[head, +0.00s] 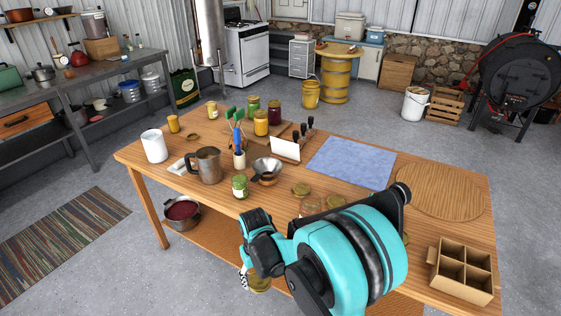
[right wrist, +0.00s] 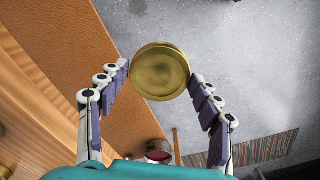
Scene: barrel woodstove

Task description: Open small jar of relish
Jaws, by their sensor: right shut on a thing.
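A small jar of green relish (head: 240,186) with a pale label stands upright on the wooden table, left of my right arm in the head view. Whether a lid sits on it is too small to tell. My right gripper (head: 257,274) is past the table's front edge, nearer to me than that jar. In the right wrist view the gripper (right wrist: 160,74) is shut on a round gold lid (right wrist: 160,70), its fingertips at the lid's sides. The gold lid (head: 260,287) also shows below the gripper in the head view. Whether a jar is under it is hidden. My left gripper is not in view.
Loose lids (head: 301,188), a metal funnel (head: 267,166), a metal pitcher (head: 205,166) and filled jars (head: 261,123) stand on the table. A blue cloth (head: 350,162), a round board (head: 440,190) and a divided box (head: 464,270) lie right. A lower shelf (right wrist: 70,50) is beside the gripper.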

